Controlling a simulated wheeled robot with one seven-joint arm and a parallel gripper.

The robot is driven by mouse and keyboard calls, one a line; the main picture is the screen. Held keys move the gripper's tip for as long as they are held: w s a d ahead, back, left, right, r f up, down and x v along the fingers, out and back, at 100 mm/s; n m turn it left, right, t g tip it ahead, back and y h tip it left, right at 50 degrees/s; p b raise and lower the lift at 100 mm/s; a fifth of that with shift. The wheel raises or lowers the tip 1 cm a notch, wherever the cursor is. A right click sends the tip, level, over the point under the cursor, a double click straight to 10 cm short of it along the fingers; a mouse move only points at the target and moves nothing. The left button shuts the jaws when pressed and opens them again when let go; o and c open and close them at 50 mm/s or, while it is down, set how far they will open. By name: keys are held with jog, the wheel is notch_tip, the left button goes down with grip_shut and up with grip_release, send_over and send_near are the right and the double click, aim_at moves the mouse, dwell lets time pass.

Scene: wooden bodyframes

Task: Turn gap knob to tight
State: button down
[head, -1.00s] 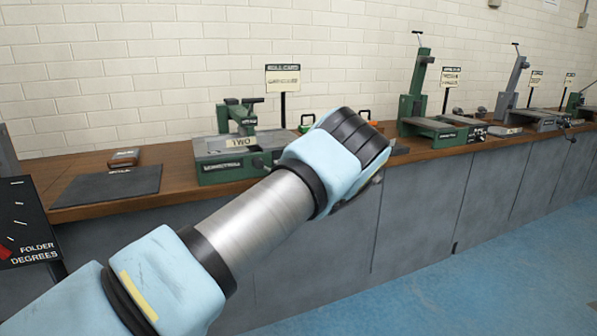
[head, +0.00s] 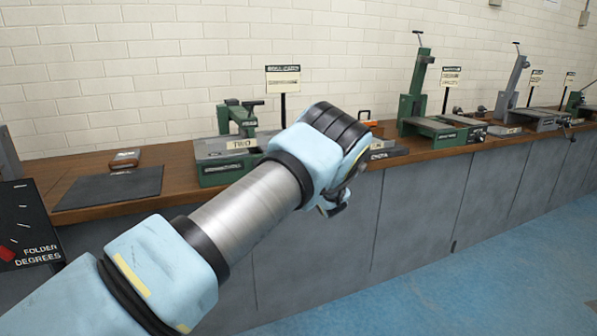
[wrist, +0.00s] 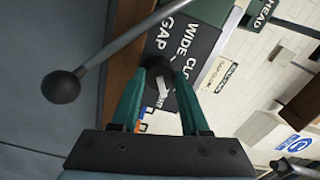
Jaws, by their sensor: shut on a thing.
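The gap knob (wrist: 156,68) is a dark round knob with a white pointer, in the wrist view. It sits on a black panel (wrist: 182,42) printed "GAP", "WIDE" and a partly hidden word starting "CL". My gripper (wrist: 158,82) has two teal fingers, one on each side of the knob, shut on it. The white pointer shows between the fingers, toward the palm. Part of the panel lettering is hidden by the knob and fingers. In the head view my arm hides the knob and panel.
A lever with a black ball end (wrist: 62,87) crosses close to the left of my gripper. The wooden bench (head: 185,170) runs along the wall with green machines, one marked "TWO" (head: 238,143). A dark mat (head: 110,187) lies at left. The blue floor (head: 450,275) is clear.

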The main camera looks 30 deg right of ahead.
jog(key=shift+m, duration=0.3)
jog(key=shift+c, duration=2)
grip_release()
jog(key=s+a+b, duration=0.1)
jog(key=s, duration=0.9)
jog(key=shift+s+a, duration=0.2)
jog(key=shift+s, duration=0.15)
